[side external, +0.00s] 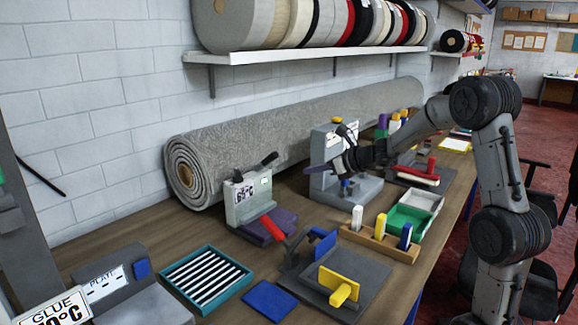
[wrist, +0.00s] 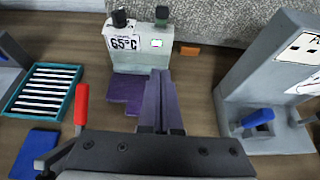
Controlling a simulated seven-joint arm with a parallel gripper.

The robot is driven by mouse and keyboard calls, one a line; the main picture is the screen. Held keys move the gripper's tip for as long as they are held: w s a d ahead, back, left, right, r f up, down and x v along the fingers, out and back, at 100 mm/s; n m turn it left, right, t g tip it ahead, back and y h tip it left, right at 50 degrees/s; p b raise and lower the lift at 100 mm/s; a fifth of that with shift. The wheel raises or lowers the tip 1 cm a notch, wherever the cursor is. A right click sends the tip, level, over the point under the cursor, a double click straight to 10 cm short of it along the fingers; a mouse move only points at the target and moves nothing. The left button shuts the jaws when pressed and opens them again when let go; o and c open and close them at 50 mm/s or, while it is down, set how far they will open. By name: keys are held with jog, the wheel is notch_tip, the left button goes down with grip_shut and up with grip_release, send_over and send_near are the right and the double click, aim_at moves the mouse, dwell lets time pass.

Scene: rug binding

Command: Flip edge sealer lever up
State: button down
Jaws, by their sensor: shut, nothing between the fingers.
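A pale grey-green machine (side external: 247,197) with a 65 °C label stands on the bench before the rolled rug. It looks like the edge sealer, though I cannot read that name. My gripper (side external: 338,163) is in front of the tall grey machine in the side view. In the wrist view my gripper (wrist: 160,74) is shut and empty, its fingers pointing toward the 65 °C machine, apart from its levers.
The tall grey machine (wrist: 262,85) with a blue knob stands close at the right in the wrist view. A teal slotted tray (side external: 240,281), a blue pad (side external: 270,302) and a yellow-handled fixture (side external: 343,293) fill the front.

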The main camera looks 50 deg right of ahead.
aim_at(267, 161)
jog(key=w+f, duration=0.1)
jog(key=w, duration=1)
jog(key=shift+w, duration=0.2)
